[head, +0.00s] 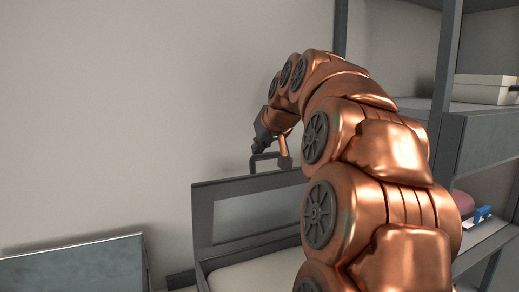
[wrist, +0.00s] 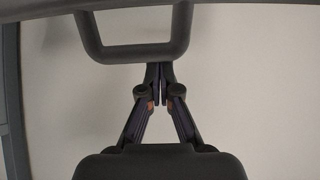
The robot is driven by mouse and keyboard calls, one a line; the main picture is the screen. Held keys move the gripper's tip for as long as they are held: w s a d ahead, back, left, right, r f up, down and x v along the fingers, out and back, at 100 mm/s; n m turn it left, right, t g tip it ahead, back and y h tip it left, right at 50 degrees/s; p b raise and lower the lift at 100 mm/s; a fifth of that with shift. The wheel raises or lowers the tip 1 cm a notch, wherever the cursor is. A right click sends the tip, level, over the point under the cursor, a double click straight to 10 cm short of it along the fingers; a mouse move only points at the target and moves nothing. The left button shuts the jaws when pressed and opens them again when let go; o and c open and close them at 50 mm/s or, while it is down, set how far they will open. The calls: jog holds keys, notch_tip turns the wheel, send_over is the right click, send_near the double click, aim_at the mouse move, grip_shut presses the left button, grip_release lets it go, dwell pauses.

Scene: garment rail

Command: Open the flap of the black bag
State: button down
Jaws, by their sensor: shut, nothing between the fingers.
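A dark grey, box-like thing, probably the black bag (head: 201,225), stands at the lower middle of the head view. A framed panel, probably its flap (head: 247,185), stands upright at its back, with a pale surface in front of it. A dark loop handle (head: 253,164) sticks up from the panel's top edge. The handle (wrist: 137,53) also fills the top of the wrist view. My gripper (wrist: 158,68) is shut and empty, its fingertips right at the handle's outer bar; I cannot tell whether they touch. My arm hides the right side of the bag.
A grey, low box-like unit (head: 80,268) stands at the lower left. A dark shelf rack (head: 446,70) at the right holds a pale box (head: 483,89) and a blue item (head: 483,214). A plain wall (head: 110,110) is behind; the space before it at upper left is clear.

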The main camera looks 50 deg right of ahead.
jog(key=s+a+r+b, duration=0.2)
jog(key=s+r, duration=0.2)
jog(key=r, duration=0.4)
dwell(0.4)
jog(key=shift+s, duration=0.1)
jog(key=shift+s, duration=0.1)
